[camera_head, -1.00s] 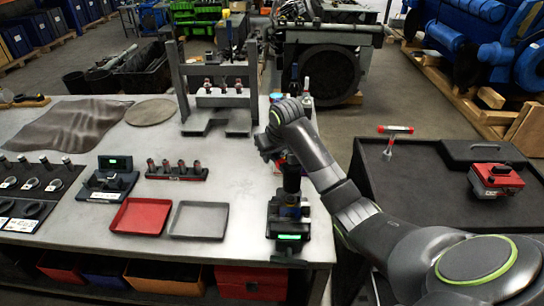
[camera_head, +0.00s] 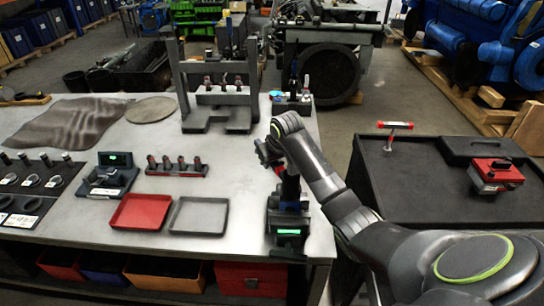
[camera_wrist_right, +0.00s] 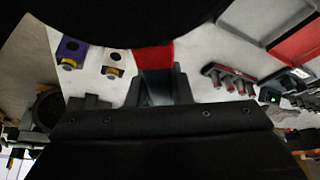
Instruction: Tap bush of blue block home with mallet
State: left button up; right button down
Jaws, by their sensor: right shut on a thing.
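My right gripper (camera_wrist_right: 155,88) is shut on a red part in the right wrist view, which I take for the mallet's handle (camera_wrist_right: 153,57). A large dark rounded shape covers the top of that view, and I cannot tell if it is the mallet's head. The blue block (camera_wrist_right: 72,47) stands on the table left of the fingers, with a yellow bush (camera_wrist_right: 69,64) at its lower side. In the head view my right gripper (camera_head: 270,152) is over the table's right end, partly hidden by its arm. My left gripper is not in view.
A white block (camera_wrist_right: 115,57) with a yellow part stands beside the blue one. A fixture with a green display (camera_head: 288,232) is at the table's front right. Red (camera_head: 140,212) and grey (camera_head: 200,215) trays lie left of it. A press frame (camera_head: 215,90) stands behind.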

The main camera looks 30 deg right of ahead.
jog(key=shift+s+f, duration=0.15)
jog(key=shift+f, duration=0.4)
jog(key=shift+w+d+r+p, duration=0.1)
jog(key=shift+w+r+p, duration=0.1)
jog(key=shift+r+p, duration=0.4)
jog(key=shift+w+d+r+p, duration=0.1)
jog(key=shift+w+r+p, duration=0.1)
jog(key=shift+r+p, duration=0.35)
jog(key=shift+w+r+b, duration=0.15)
jog(key=shift+r+b, duration=0.25)
jog(key=shift+r, duration=0.45)
jog(key=shift+s+a+r, duration=0.1)
jog(key=shift+s+r, duration=0.1)
jog(key=shift+r, duration=0.15)
jog(key=shift+w+r, duration=0.1)
jog(key=shift+r, duration=0.25)
